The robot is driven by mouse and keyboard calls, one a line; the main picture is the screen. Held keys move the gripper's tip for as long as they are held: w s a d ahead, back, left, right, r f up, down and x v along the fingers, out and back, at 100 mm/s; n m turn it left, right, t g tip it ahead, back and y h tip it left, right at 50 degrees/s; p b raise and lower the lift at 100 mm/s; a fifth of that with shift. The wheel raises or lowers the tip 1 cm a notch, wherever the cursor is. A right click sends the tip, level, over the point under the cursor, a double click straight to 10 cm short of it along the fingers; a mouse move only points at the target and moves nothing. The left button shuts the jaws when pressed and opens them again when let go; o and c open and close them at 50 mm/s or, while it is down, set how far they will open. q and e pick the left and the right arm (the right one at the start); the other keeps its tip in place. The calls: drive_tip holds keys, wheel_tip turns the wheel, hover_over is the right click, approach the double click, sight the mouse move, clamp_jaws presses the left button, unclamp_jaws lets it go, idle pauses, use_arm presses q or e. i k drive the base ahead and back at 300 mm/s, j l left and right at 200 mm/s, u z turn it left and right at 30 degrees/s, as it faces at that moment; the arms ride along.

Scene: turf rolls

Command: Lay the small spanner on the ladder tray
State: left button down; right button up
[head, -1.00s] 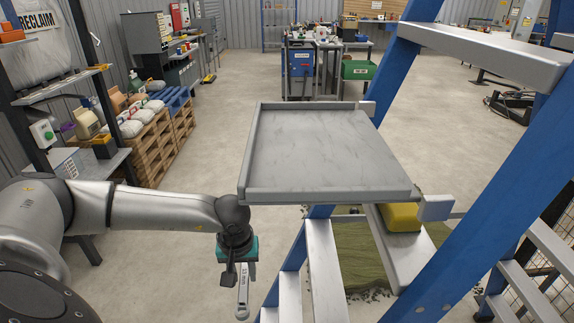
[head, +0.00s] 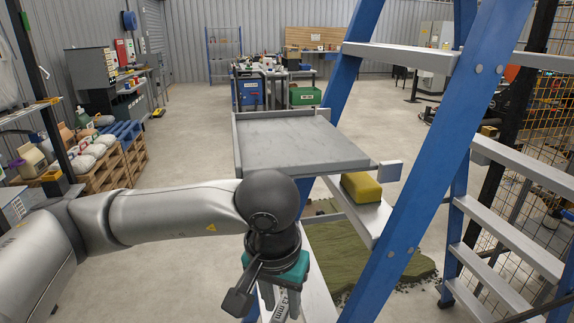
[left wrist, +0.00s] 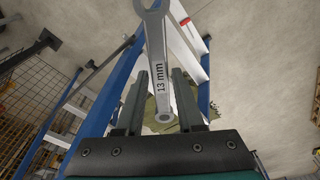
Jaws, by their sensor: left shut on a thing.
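The grey ladder tray (head: 300,143) with raised rims sticks out from the blue ladder in the middle of the head view. Its surface is empty. My left gripper (head: 280,300) hangs at the bottom centre, lower in the picture than the tray, in front of it and apart from it. It is shut on the small spanner (head: 279,310), which hangs down and is partly hidden by the fingers. In the left wrist view the silver spanner (left wrist: 157,50), marked "13 mm", lies between the two fingers; its open jaw reaches the top edge. My right gripper is not in view.
The blue ladder (head: 398,215) with grey steps stands right of the tray. A yellow block (head: 361,187) sits on a step below it. Green turf (head: 400,268) lies on the floor. Shelving and pallets (head: 105,170) stand at left; floor beyond the tray is mostly clear.

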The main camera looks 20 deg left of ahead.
sight(264, 140)
drive_tip(key=u, duration=1)
drive_tip(key=l+u, duration=0.15)
drive_tip(key=l, duration=0.3)
drive_tip(key=k+l+u, duration=0.1)
drive_tip(key=l, duration=0.35)
drive_tip(key=l+u, duration=0.15)
drive_tip(key=l, duration=0.3)
drive_tip(key=k, duration=0.1)
